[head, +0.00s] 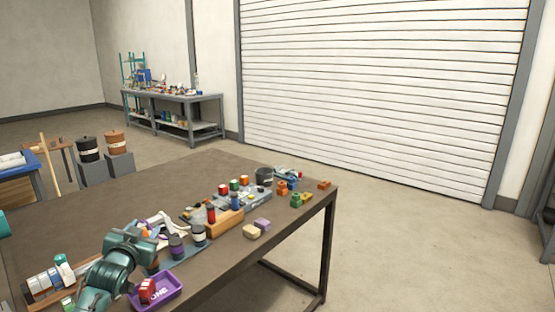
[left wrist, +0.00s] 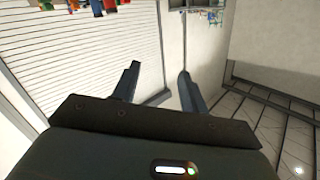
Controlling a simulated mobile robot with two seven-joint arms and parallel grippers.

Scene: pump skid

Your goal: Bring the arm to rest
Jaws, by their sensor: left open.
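My left arm (head: 118,262), teal and bent, comes in at the lower left of the head view, over the near part of the brown table (head: 215,168). Its exact fingertips are hard to pick out there among the clutter. In the left wrist view, my left gripper (left wrist: 159,69) shows two dark fingers spread apart with nothing between them. My right gripper is in neither view.
A purple tray (head: 168,294) holding a red item lies close beside my left arm. Dark-lidded jars (head: 177,247), a wooden block (head: 222,222) and coloured blocks crowd the table's right side. The table's far left part is clear. A grey workbench (head: 175,98) stands by the back wall.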

